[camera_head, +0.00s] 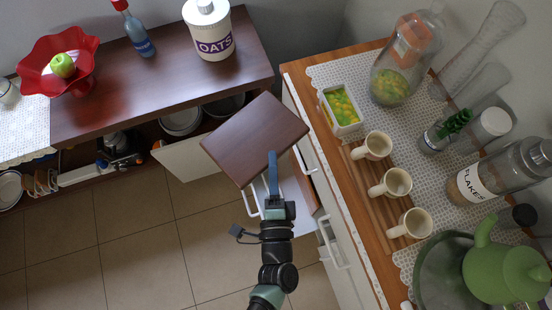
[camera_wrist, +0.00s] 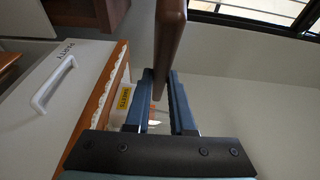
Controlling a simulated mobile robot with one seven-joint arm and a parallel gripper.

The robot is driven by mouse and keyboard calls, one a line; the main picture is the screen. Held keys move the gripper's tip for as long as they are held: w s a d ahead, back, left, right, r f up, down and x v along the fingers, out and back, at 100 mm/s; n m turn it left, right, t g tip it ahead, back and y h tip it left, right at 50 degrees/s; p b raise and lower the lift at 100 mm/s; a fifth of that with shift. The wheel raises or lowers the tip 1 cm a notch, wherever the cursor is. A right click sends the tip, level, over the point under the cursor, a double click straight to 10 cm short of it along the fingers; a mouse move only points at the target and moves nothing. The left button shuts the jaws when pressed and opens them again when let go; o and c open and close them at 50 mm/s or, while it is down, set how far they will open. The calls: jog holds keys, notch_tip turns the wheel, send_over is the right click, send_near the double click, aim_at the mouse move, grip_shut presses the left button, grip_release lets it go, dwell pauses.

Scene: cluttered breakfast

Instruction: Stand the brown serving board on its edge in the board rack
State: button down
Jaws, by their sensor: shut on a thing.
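The brown serving board (camera_head: 255,138) is held up in the air by my gripper (camera_head: 272,165), seen from above between the dark counter and the wooden counter. My gripper is shut on the board near its lower edge. In the wrist view the board (camera_wrist: 169,40) shows edge-on, rising between the two blue fingers of my gripper (camera_wrist: 162,78). I cannot make out the board rack with certainty. A small slatted item (camera_head: 42,182) stands on the low shelf at left, too small to tell what it is.
The dark counter (camera_head: 110,90) carries a red bowl (camera_head: 80,52), a blue bottle (camera_head: 136,30) and an oats canister (camera_head: 209,28). The wooden counter at right holds several mugs (camera_head: 391,184), jars and a green teapot (camera_head: 505,268). A cabinet door (camera_head: 188,160) stands open. The tiled floor (camera_head: 130,255) is clear.

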jog(key=w+a+f+n+g+y+b, duration=0.15)
jog(key=f+n+g+y+b, duration=0.35)
jog(key=f+b, duration=0.6)
jog(key=w+a+f+n+g+y+b, duration=0.1)
jog(key=w+f+n+g+b, duration=0.15)
jog(key=f+n+b, duration=0.9)
jog(key=w+d+f+n+g+h+b, duration=0.1)
jog(key=f+b, duration=0.3)
jog(key=f, duration=0.5)
jog(key=w+d+f+n+g+h+b, duration=0.2)
jog(key=w+d+f+n+b, duration=0.1)
jog(key=f, duration=0.6)
jog(key=shift+w+d+b, duration=0.3)
jog(key=shift+d+b, duration=0.25)
jog(key=shift+b, duration=0.3)
notch_tip(320, 180, down, 8)
jog(key=b, duration=0.6)
jog(key=shift+f+b, duration=1.3)
jog(key=shift+f, duration=0.15)
